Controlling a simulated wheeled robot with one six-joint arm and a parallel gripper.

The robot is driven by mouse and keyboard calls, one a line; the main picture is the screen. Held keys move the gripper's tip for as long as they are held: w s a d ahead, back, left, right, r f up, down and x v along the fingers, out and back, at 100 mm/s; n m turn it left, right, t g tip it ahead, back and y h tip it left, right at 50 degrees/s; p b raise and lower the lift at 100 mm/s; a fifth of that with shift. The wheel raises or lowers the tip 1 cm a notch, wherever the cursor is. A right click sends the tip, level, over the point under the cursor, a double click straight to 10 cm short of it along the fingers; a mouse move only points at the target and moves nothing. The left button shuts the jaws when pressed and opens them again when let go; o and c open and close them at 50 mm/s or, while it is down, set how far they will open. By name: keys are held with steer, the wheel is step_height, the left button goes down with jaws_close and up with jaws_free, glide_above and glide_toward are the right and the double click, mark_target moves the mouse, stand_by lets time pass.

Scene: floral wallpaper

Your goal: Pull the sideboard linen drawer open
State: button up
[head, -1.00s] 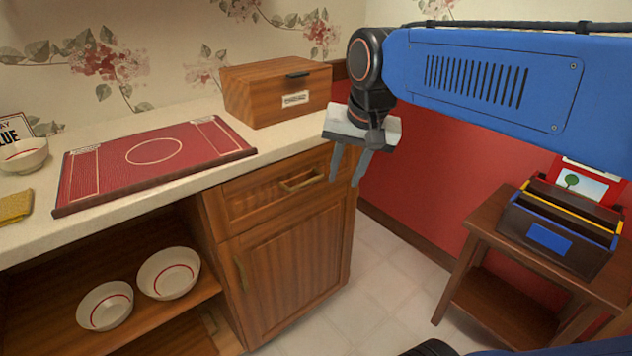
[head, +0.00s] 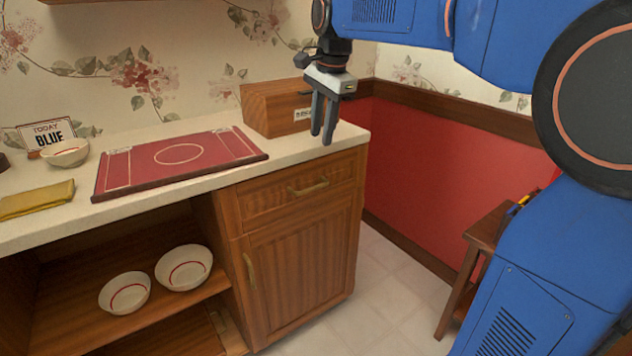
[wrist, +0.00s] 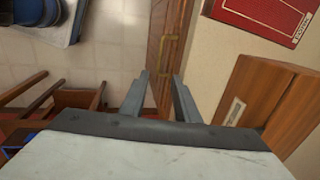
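The wooden sideboard drawer (head: 265,203) sits at the top right of the sideboard, under the counter, and looks shut. Its brass handle (head: 309,187) runs across the front. In the wrist view a brass handle (wrist: 166,57) shows just beyond the fingertips. My gripper (head: 322,138) points down above the counter's front edge, higher than the drawer handle and apart from it. In the wrist view my gripper (wrist: 160,76) has its two fingers spread with nothing between them.
A wooden box (head: 272,108) stands on the counter close behind my gripper. A red board (head: 180,160) and a yellow cloth (head: 36,200) lie to the left. A cupboard door (head: 300,265) is below the drawer. A small side table (head: 483,236) stands right; floor between is clear.

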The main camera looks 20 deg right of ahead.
mark_target(315, 188)
steer(key=w+f, duration=0.1)
steer(key=f, duration=0.4)
steer(key=w+f, duration=0.1)
steer(key=f, duration=0.4)
steer(key=w+a+f, duration=0.1)
steer(key=f, duration=0.4)
steer(key=shift+f, duration=0.35)
jaws_close()
